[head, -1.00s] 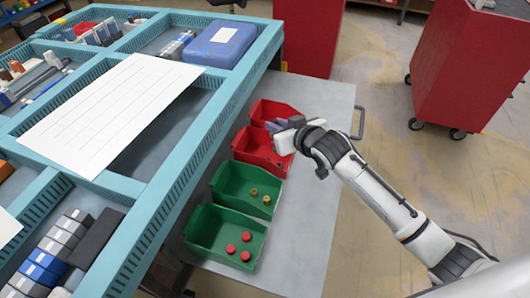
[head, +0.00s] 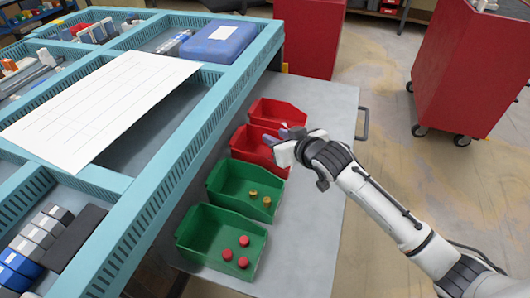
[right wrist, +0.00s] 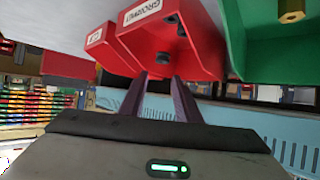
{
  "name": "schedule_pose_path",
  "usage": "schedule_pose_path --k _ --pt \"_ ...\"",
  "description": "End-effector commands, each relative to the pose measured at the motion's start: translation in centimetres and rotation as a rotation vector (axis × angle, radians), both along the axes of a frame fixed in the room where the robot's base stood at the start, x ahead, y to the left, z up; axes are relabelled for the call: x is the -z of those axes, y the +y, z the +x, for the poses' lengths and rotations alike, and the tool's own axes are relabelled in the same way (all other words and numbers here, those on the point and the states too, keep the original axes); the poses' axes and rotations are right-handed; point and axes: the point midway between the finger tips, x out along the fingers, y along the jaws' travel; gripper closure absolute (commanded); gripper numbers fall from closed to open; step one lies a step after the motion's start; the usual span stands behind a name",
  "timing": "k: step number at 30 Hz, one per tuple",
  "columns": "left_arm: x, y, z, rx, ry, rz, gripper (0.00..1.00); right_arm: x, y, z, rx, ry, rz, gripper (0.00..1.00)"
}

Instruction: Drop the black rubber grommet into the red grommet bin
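The red grommet bin (head: 268,168) is the nearer of two red bins in the head view, beside a green bin. In the right wrist view the red bin (right wrist: 203,55) carries a label reading GROMMET. A small dark piece, which looks like the black rubber grommet (right wrist: 164,57), shows just past my fingertips against the red bin. Another dark piece (right wrist: 182,30) shows higher inside the bin. My right gripper (head: 274,133) is over the grommet bin, its purple fingers (right wrist: 160,80) apart with nothing visibly clamped between them. My left gripper is not in view.
The second red bin (head: 277,111) stands behind. A green bin (head: 218,184) holds brass pieces, and a nearer green bin (head: 206,246) holds red pieces. The teal-framed bench (head: 150,205) runs along the left.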

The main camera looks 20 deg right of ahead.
Motion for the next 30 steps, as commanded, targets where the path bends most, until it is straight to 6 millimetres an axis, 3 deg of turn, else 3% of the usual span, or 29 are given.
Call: schedule_pose_path --k 13,24,30 --pt "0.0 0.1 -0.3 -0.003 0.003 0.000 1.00 -0.3 -0.1 -0.7 0.000 0.001 0.001 0.61" --pt "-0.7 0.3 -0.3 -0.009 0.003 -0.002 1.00 -3.5 -1.2 -6.4 -0.001 0.001 0.000 0.61" --pt "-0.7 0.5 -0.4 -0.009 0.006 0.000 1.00 -4.7 -1.6 -8.5 0.000 0.001 0.000 0.61"
